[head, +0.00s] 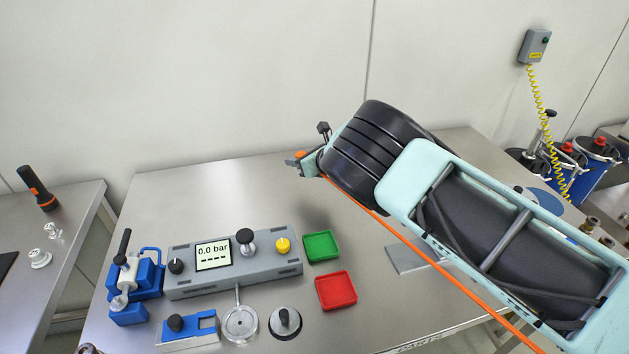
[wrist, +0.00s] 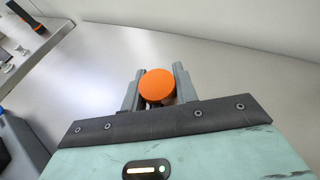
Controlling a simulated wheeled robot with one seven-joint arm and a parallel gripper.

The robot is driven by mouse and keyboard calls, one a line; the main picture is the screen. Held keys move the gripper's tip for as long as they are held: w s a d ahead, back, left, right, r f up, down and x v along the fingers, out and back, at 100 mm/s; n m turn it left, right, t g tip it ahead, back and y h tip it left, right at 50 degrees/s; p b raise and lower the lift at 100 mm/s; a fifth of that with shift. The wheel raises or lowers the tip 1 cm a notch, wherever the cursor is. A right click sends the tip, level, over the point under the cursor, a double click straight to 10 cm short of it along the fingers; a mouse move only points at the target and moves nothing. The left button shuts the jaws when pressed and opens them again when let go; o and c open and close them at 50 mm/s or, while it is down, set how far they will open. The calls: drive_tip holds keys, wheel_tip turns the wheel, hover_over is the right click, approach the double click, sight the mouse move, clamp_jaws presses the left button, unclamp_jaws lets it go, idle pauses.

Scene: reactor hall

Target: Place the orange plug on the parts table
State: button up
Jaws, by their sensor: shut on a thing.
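The orange plug (wrist: 157,86) shows as a round orange disc between the two grey fingers of my gripper (wrist: 157,92) in the wrist view. My gripper is shut on it. In the head view the plug (head: 300,154) is a small orange spot at the tip of my gripper (head: 299,162), mostly hidden by the fingers. The parts table (head: 190,210) is the large steel table. My gripper is over its back part, and the plug appears held above the surface; the exact height is hard to tell.
A grey pressure console (head: 236,273) stands at the front left, with a blue pump (head: 137,280) beside it. A green tray (head: 320,246) and a red tray (head: 336,291) lie right of it. The table's back left is clear. A side table (head: 62,240) holds a flashlight (head: 37,188).

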sight(299, 185)
drive_tip(key=shift+f+p, duration=0.75)
drive_tip(key=shift+f, duration=2.05)
drive_tip(key=shift+f, duration=0.15)
drive_tip(key=o, duration=1)
drive_tip(key=shift+r, duration=0.2)
